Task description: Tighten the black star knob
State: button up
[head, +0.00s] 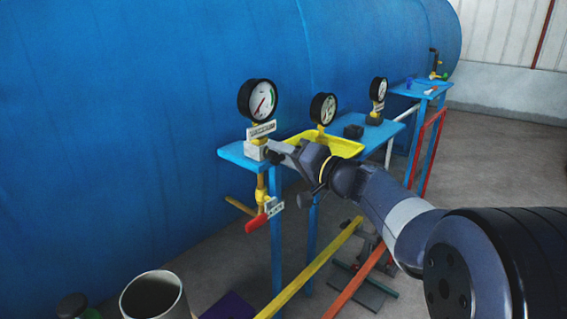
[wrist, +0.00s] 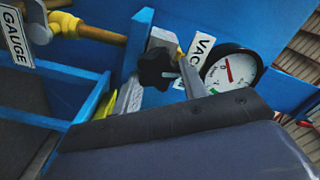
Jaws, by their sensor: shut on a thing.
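The black star knob (wrist: 157,70) shows in the wrist view, beside the dial gauge (wrist: 232,70) and its label plate starting "VAC" (wrist: 201,48). My gripper (wrist: 162,76) has one grey finger on each side of the knob and is shut on it. In the head view my gripper (head: 278,152) reaches from the right to the fitting under the nearest gauge (head: 258,101), at the left end of the blue shelf (head: 235,153). The knob is hidden there behind my gripper.
Two more gauges (head: 323,109) (head: 379,89) and a yellow tray (head: 335,144) stand along the shelf. A red-handled valve (head: 257,223) hangs below. The blue tank (head: 140,110) fills the back. Yellow and orange rails (head: 320,268) run low in front.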

jog(key=m, duration=1.1)
jog(key=shift+f, duration=0.3)
jog(key=m+p, duration=0.2)
jog(key=m, duration=0.3)
jog(key=shift+f, duration=0.1)
jog(key=shift+s+a+f+m+p, duration=0.1)
jog(key=shift+m+p, duration=0.65)
jog(key=shift+m, duration=0.5)
jog(key=shift+f+m+p, duration=0.1)
jog(key=shift+m+p, duration=0.65)
jog(key=shift+m, duration=0.5)
jog(key=o, duration=1)
jog(key=shift+c, duration=0.2)
